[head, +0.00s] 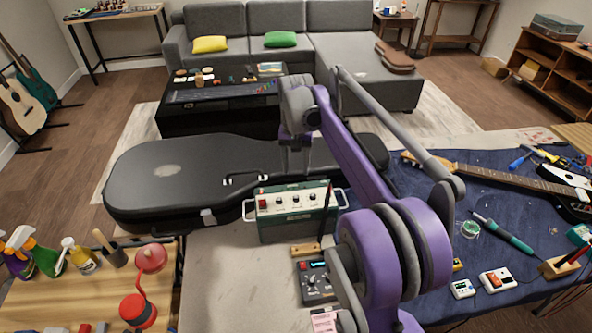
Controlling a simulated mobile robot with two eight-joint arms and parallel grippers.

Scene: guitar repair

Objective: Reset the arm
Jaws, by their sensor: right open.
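My right arm, purple and grey, rises from the lower right and bends over the workbench. Its dark right gripper (293,160) is open and hangs over the black guitar case (165,185), with nothing visible between its fingers. It sits behind and above a green and white device with knobs (292,212), apart from it. The fingertips are small and dark against the case, so their exact height above it is hard to tell. My left gripper is not in view.
A blue mat (415,182) on the right holds an electric guitar (500,176), a soldering iron (502,232) and small meters. A black control box (316,284) lies near the front. Spray bottles (20,252) and a red plunger-like item (138,310) stand on the left table.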

